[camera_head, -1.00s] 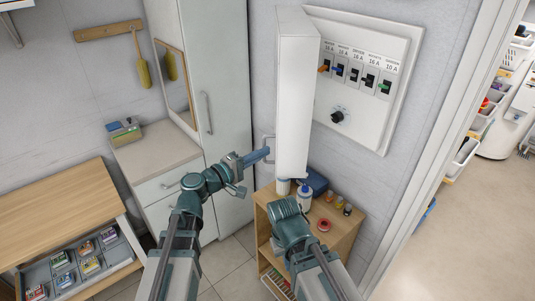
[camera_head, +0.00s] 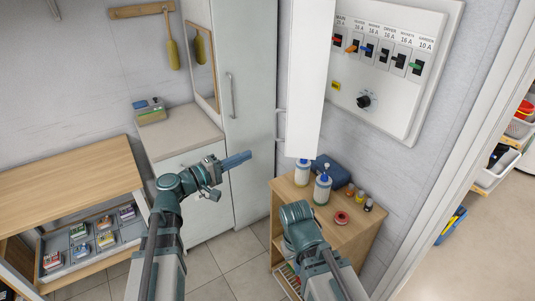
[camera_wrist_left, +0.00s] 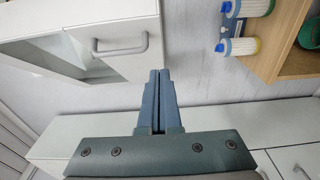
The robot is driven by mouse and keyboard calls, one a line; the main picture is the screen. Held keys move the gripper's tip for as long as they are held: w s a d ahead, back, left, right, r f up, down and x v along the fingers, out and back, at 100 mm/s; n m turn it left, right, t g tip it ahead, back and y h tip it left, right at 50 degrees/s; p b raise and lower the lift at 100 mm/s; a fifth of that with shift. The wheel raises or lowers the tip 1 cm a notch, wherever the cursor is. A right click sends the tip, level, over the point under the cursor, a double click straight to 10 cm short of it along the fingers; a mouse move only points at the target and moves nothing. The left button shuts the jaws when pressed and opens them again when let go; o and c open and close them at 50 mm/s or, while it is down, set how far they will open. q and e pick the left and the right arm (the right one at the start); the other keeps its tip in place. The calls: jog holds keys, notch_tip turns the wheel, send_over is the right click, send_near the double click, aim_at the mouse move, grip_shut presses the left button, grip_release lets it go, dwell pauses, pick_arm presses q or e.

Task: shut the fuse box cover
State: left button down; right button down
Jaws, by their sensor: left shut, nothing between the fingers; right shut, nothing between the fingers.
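The fuse box (camera_head: 425,106) is on the wall at the right, with a row of switches and a round knob showing. Its white cover (camera_head: 308,75) stands open, swung out to the left, with a grey handle (camera_head: 280,125) on its left face. In the left wrist view the cover (camera_wrist_left: 135,68) and its handle (camera_wrist_left: 120,47) lie left of my fingers. My left gripper (camera_head: 250,155) is shut and empty, below and left of the handle, apparently apart from it. My right arm's end link shows in front of the small shelf; its gripper is hidden.
A wooden shelf (camera_head: 340,238) under the cover holds two pump bottles (camera_head: 322,187), a blue case (camera_head: 332,170) and small jars. A tall white cabinet (camera_head: 245,60) stands left of the cover. An open drawer (camera_head: 90,248) is at the lower left.

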pick_arm(q)
jog(key=s+d+x, duration=0.1)
jog(key=s+x, duration=0.1)
jog(key=x, duration=1)
jog(key=shift+d, duration=0.55)
